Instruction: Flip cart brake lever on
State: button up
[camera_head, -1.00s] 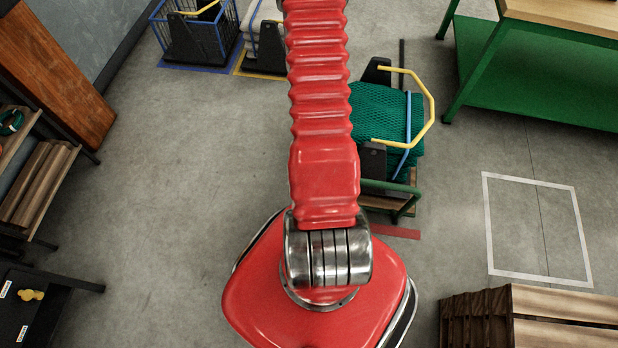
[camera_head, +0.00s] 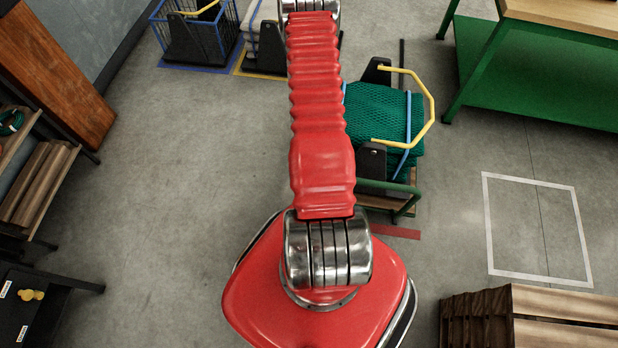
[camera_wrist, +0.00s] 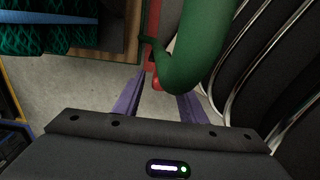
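The cart is loaded with a dark green net (camera_head: 378,115) and stands right of my arm in the head view. It has a yellow handle (camera_head: 432,105) and a green tube frame (camera_head: 405,207). In the wrist view a thick green tube (camera_wrist: 195,55) crosses close in front of my gripper (camera_wrist: 158,98). A red part, possibly the brake lever (camera_wrist: 154,68), shows beside the tube, partly hidden by it. My two purple fingers are apart, with the red part's lower end seen between them. Contact cannot be told. My gripper does not show in the head view.
A blue wire cart (camera_head: 205,40) stands at the back left. A green workbench (camera_head: 530,75) is at the right, and a wooden crate (camera_head: 530,315) at the lower right. Red floor tape (camera_head: 397,231) lies by the cart.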

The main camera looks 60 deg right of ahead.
jog(key=shift+f, duration=1)
jog(key=shift+c, duration=0.7)
grip_shut()
